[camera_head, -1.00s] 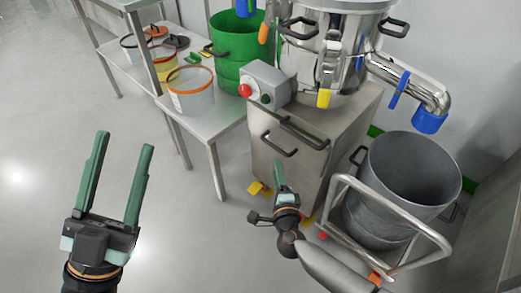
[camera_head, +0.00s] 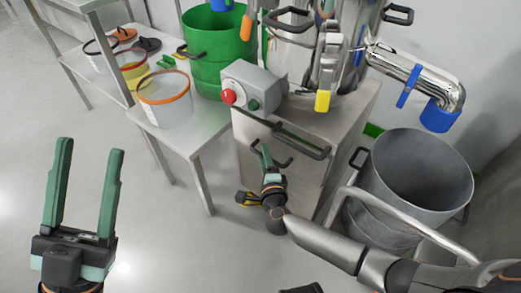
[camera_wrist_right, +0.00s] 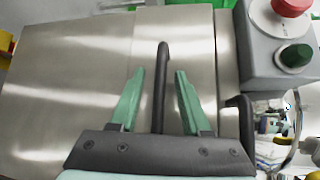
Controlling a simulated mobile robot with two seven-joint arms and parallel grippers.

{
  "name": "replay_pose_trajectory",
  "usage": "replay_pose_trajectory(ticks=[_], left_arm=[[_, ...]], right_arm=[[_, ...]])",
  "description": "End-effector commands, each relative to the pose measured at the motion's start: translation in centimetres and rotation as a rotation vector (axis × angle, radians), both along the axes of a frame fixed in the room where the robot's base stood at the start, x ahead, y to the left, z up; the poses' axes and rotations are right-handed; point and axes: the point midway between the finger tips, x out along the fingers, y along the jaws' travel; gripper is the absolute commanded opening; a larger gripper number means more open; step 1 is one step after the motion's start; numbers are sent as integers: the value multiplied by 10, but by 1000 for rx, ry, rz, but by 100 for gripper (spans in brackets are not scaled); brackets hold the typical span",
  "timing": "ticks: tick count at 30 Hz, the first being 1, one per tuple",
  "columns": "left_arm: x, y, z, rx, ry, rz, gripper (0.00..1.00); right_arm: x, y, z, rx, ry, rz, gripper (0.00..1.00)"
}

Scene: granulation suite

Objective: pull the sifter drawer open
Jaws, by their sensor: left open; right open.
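The steel sifter cabinet (camera_head: 335,135) stands below the shiny vessel, with dark bar handles on its front. The upper handle (camera_head: 302,142) is clear of my grippers. My right gripper (camera_head: 266,152) is at the lower handle (camera_head: 284,158), partly hiding it. In the right wrist view, the open fingers (camera_wrist_right: 160,76) stand either side of a dark bar handle (camera_wrist_right: 162,60) on a steel front, with gaps on both sides. The drawer front (camera_wrist_right: 185,45) looks flush. My left gripper (camera_head: 82,195) is open and empty over the floor at left.
A grey control box (camera_head: 254,84) with red and green knobs sits on top beside the vessel. A grey bin (camera_head: 418,175) in a tubular-railed cart stands close on the right. A steel table (camera_head: 190,135) with tubs is at left. Floor at lower left is clear.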

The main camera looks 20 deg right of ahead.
Motion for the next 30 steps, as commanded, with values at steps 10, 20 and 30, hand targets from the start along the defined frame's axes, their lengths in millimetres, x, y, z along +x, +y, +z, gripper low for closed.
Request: replay_pose_trajectory(ticks=[10,20,30], left_arm=[[0,0,-3,-2,2,-2,55],[0,-1,-3,-1,3,-3,55],[0,-1,-3,0,1,-3,55]], right_arm=[[1,-1,-1,0,1,0,47],[1,-1,-1,0,1,0,17],[2,-1,-1,0,0,0,0]])
